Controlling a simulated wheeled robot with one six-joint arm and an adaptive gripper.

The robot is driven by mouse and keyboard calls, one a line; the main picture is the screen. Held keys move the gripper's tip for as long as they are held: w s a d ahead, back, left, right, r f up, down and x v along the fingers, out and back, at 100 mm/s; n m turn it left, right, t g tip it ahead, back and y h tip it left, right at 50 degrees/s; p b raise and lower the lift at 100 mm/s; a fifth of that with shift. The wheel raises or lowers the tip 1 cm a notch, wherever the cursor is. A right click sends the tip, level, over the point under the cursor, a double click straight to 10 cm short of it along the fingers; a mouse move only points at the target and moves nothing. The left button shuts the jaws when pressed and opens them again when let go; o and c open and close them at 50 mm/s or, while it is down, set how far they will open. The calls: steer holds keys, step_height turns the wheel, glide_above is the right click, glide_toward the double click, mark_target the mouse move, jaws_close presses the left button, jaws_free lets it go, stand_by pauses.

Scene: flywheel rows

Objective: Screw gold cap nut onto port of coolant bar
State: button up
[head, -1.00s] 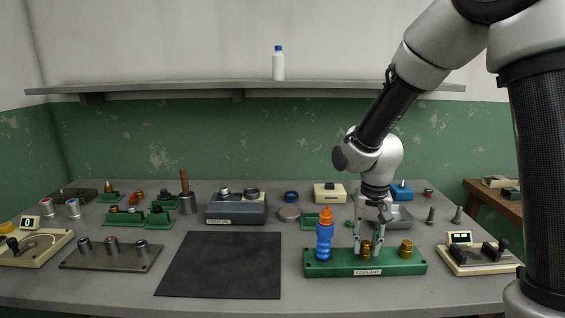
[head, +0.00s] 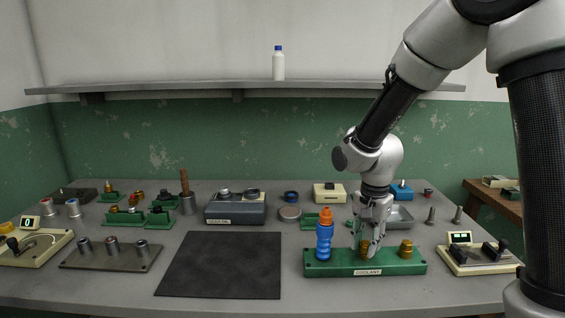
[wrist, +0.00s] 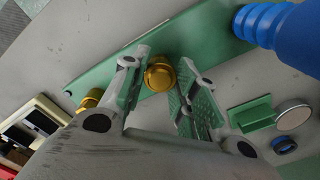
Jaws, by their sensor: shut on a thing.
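The green coolant bar (head: 320,268) lies near the front of the bench, right of the dark mat. My gripper (head: 370,240) points down at the bar's middle port and is shut on a gold cap nut (wrist: 159,76). In the wrist view the nut sits between the two finger pads, over the bar (wrist: 110,78). The nut is at the middle port, upright as far as I can tell; its thread is hidden. Another gold fitting (head: 405,249) stands at the bar's right end. A blue ribbed part with an orange top (head: 325,235) stands at its left end.
A cream box with black levers and a lit display (head: 475,258) stands close to the right of the bar. The dark mat (head: 222,265) to the left is empty.

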steer(key=m, duration=0.5)
steer(key=m, duration=0.5)
steer(key=o, duration=0.7)
steer(key=shift+r, duration=0.1)
